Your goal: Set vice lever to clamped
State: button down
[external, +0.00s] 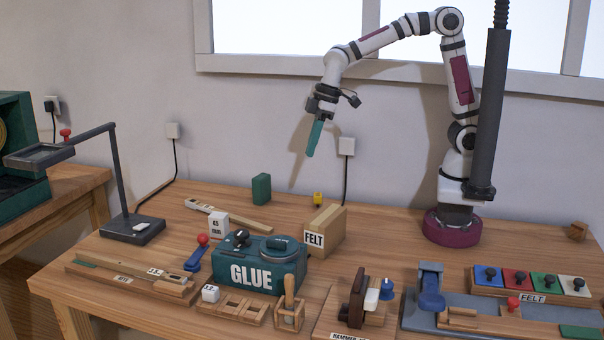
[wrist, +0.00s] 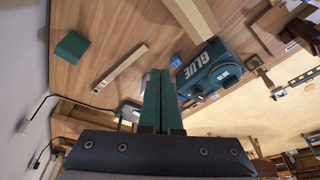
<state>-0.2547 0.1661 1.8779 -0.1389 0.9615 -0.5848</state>
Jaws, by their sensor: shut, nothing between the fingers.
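A blue lever with a red ball knob (external: 202,240) stands tilted beside the long wooden key holder (external: 125,275), left of the green GLUE box (external: 262,272). A blue clamp-like block (external: 430,287) stands on a grey plate at the right front. I cannot tell for certain which of these is the vice lever. My gripper (external: 311,154) hangs high above the back of the table, well apart from both, with its green fingers together and empty. In the wrist view the shut fingers (wrist: 156,75) point over the table, with the GLUE box (wrist: 203,65) to their right.
A grey lamp-like stand (external: 118,185) rises at left. A hammer fixture (external: 357,300) and coloured felt tiles (external: 530,280) crowd the right front.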

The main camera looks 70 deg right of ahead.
jog(key=w+a+f+n+t, duration=0.1)
jog(key=w+a+f+n, duration=0.3)
jog(key=w+a, duration=0.3)
jog(key=w+a+f+n+t+y, duration=0.1)
jog(key=w+a+f+n, duration=0.3)
jog(key=w+a, duration=0.3)
jog(key=shift+w+a+f+n, duration=0.2)
jog(key=shift+w+a+n, duration=0.2)
jog(key=shift+a+n, duration=0.55)
jog(key=shift+a+m, duration=0.25)
send_near(198, 251)
jog(key=f, duration=0.2)
jog(key=d+f, duration=0.1)
jog(key=shift+w+f, duration=0.2)
jog(key=shift+w, duration=0.05)
jog(key=shift+w+d+y, duration=0.1)
jog(key=shift+y, duration=0.2)
